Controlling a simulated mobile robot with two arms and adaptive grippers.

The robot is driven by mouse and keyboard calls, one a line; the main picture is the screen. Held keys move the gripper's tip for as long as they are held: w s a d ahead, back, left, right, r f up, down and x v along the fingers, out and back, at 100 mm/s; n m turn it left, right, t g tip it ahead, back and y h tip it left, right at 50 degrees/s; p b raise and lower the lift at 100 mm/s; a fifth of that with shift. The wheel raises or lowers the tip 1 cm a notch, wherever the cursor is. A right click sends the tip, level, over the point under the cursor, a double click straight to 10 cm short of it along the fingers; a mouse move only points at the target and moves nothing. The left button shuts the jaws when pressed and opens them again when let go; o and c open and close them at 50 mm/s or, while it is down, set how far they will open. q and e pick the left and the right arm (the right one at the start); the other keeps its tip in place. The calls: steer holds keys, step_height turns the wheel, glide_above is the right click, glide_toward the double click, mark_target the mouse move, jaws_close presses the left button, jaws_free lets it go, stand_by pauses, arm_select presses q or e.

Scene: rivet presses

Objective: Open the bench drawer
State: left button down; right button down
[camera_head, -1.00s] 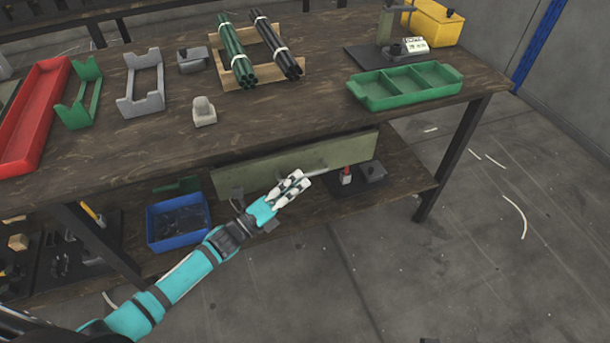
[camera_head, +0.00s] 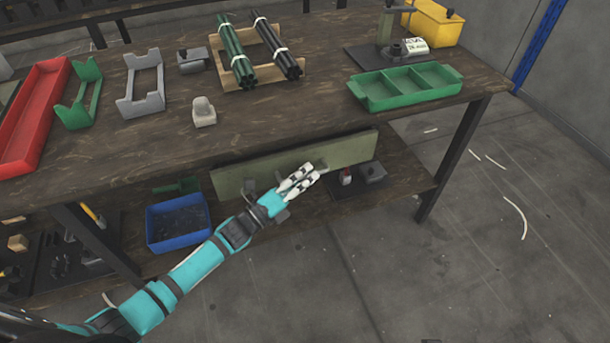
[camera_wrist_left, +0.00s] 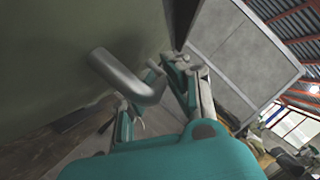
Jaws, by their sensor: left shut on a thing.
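The drawer front (camera_head: 350,151) is an olive-green panel under the bench top (camera_head: 300,125), and it appears closed or nearly so. My left gripper (camera_head: 308,176) is in front of the panel's middle and hides most of the handle in the head view. In the left wrist view, the grey bent-bar handle (camera_wrist_left: 118,72) stands out from the drawer front (camera_wrist_left: 60,60). My left gripper (camera_wrist_left: 160,88) is shut on the handle there, with its fingers around the bar. My right gripper is in neither view.
Below the drawer, a lower shelf holds a blue bin (camera_head: 178,240) and a small red-topped item (camera_head: 346,176). A bench leg (camera_head: 452,160) stands at the right. On top are a green divided tray (camera_head: 405,87) and a red tray (camera_head: 35,115). The floor in front is clear.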

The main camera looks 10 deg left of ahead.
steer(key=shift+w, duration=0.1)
